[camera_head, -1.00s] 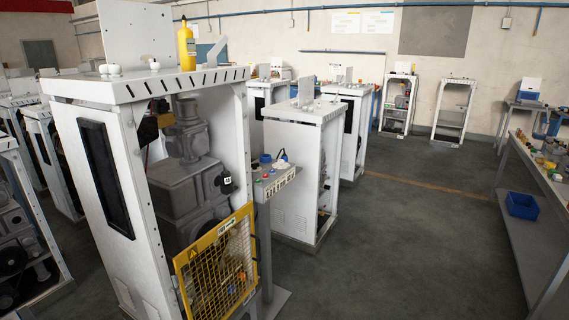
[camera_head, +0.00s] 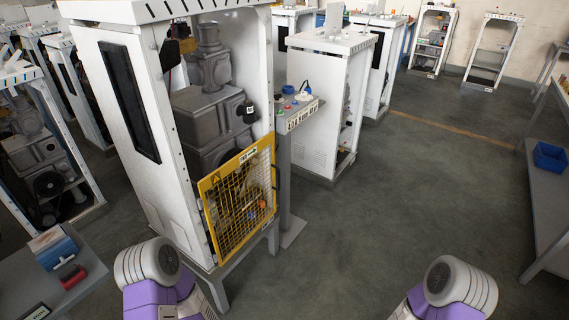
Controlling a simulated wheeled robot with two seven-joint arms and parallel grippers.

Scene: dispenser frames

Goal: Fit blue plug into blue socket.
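A small blue round part (camera_head: 288,90) sits on the narrow control shelf (camera_head: 303,113) at the right side of the near dispenser frame. Beside it is a white round part (camera_head: 303,96) with a dark, cable-like piece standing up from it. They are too small to tell which is the blue plug and which is the blue socket. Neither of my grippers is in view. Only purple and white links of my two arms show at the bottom edge, well in front of the shelf.
The tall white dispenser frame (camera_head: 120,190) holds grey machinery behind a yellow mesh guard (camera_head: 240,195). A second white cabinet (camera_head: 318,125) stands behind the shelf. A grey table (camera_head: 40,290) is at lower left. A workbench with a blue bin (camera_head: 549,156) is at right. The middle floor is clear.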

